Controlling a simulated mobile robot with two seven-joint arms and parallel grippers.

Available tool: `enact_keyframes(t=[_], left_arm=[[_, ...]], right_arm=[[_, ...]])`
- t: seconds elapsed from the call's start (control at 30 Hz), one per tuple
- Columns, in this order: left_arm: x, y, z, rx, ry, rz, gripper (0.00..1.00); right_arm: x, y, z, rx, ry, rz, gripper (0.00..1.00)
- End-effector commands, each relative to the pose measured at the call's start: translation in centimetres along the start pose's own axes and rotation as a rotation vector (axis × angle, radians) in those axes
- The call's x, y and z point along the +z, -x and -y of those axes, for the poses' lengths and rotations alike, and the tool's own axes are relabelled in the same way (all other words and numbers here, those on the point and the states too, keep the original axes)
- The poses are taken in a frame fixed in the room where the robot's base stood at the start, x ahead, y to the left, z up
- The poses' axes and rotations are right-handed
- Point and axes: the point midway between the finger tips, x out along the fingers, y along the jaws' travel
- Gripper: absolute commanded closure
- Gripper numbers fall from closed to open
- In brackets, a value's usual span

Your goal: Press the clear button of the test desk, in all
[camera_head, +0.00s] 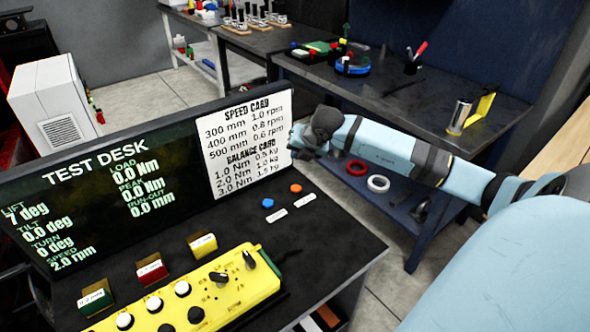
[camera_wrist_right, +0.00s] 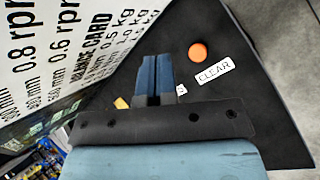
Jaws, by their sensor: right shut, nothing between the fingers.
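The test desk (camera_head: 330,250) has an orange button (camera_head: 295,188) and a blue button (camera_head: 267,203) on its dark top, each beside a small white label. In the right wrist view the orange button (camera_wrist_right: 197,51) lies next to a label (camera_wrist_right: 214,72) reading CLEAR. My right gripper (camera_head: 298,143) is in front of the right edge of the display, above and behind the buttons and apart from them. Its blue fingers (camera_wrist_right: 158,78) are shut and empty in the wrist view, left of the orange button. They hide the blue button there. My left gripper is not in view.
The upright display panel (camera_head: 100,185) with a white speed and balance card (camera_head: 248,140) stands behind the buttons. A yellow control box (camera_head: 190,295) and several small coloured blocks sit at the front left. The desk top right of the buttons is clear.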

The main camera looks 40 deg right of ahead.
Motion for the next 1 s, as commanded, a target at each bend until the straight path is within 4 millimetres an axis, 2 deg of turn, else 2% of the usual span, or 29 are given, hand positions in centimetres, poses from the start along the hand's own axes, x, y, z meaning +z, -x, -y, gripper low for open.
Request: enact_keyframes(t=[0.27, 0.7, 1.0], left_arm=[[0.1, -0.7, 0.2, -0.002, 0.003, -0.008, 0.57], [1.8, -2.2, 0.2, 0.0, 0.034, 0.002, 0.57], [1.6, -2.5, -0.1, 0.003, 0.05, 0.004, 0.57]], right_arm=[[-0.9, -1.5, 0.8, -0.001, 0.0, -0.001, 1.0], [-3.5, -6.5, 3.4, 0.001, 0.0, -0.002, 1.0], [-3.8, -7.0, 3.8, 0.001, 0.001, 0.0, 1.0]])
